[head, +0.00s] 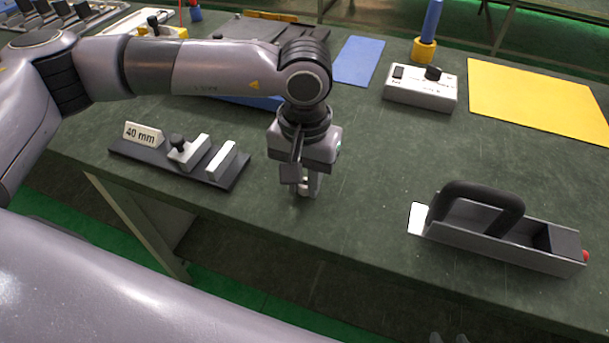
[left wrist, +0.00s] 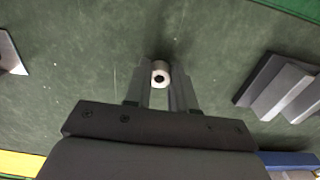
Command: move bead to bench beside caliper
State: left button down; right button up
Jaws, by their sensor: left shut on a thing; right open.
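My left gripper (head: 307,188) is shut on the bead, a small white ring-shaped cylinder with a dark hole. The bead shows between the two fingers in the left wrist view (left wrist: 160,73); in the head view the fingers mostly hide it. It is low over the green bench (head: 350,225), and I cannot tell whether it touches. The caliper (head: 228,176), a dark base with light jaws, a black knob and a "40 mm" sign, lies left of the gripper, apart from it. My right gripper (head: 455,338) barely shows at the bottom edge, its tips apart.
A grey tray (head: 480,241) with a black handle and white end stands to the right. A white control box (head: 420,90), a yellow mat (head: 545,100) and a blue mat (head: 359,61) are further back. The front edge is close.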

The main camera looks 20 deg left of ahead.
pick_arm(q)
jog(key=shift+f+b, duration=0.25)
jog(key=shift+b, duration=0.1)
jog(key=c, duration=0.9)
grip_release()
jog(key=shift+r, duration=0.1)
jog(key=shift+c, duration=0.2)
jog(key=shift+r, duration=0.1)
jog(key=shift+r+p, duration=0.2)
jog(key=shift+p, duration=0.3)
notch_tip(320, 180, up, 12)
jog(key=shift+b, duration=0.45)
jog(key=shift+f, duration=0.1)
